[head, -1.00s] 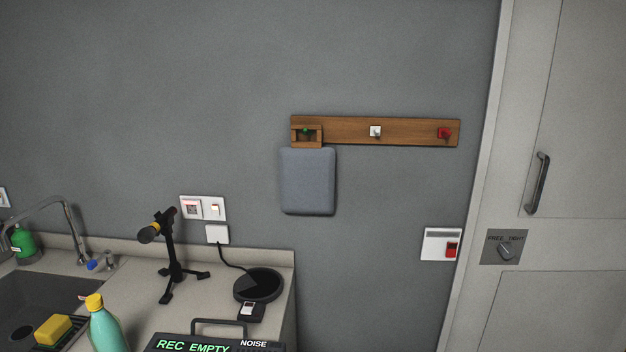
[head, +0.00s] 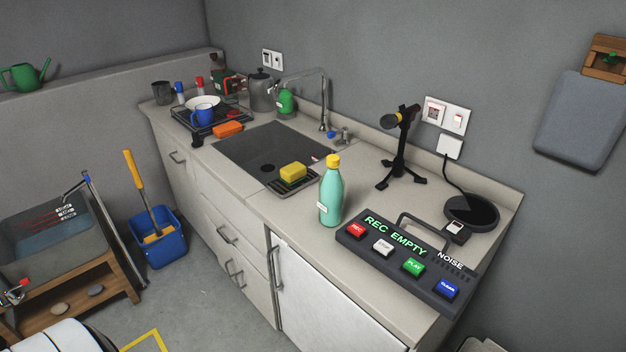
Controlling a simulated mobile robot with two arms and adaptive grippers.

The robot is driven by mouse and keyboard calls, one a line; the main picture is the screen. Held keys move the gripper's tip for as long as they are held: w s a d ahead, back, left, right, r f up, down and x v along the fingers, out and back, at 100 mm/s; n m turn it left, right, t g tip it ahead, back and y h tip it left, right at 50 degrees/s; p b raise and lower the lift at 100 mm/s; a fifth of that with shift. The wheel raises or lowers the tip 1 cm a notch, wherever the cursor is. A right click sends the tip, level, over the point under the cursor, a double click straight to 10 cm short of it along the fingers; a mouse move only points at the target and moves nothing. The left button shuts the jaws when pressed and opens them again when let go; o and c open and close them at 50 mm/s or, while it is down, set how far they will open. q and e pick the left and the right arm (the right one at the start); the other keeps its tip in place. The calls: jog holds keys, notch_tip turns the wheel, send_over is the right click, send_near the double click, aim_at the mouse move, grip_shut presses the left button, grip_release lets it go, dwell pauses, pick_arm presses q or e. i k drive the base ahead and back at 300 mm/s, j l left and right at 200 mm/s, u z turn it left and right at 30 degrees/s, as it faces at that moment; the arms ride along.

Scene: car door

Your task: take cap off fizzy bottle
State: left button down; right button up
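A teal bottle (head: 331,197) stands upright on the counter, between the sink and a dark button box. Its yellow cap (head: 333,160) is on its top. A small white label shows low on its left side. Neither of my grippers shows in the head view, and nothing touches the bottle.
The button box (head: 407,256) reading "REC EMPTY" lies just right of the bottle. A microphone on a tripod (head: 399,150) stands behind. A yellow sponge (head: 293,172) sits at the sink (head: 262,150). A round black pad (head: 471,211) is at right.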

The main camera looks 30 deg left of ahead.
aim_at(331, 202)
jog(key=u, duration=0.9)
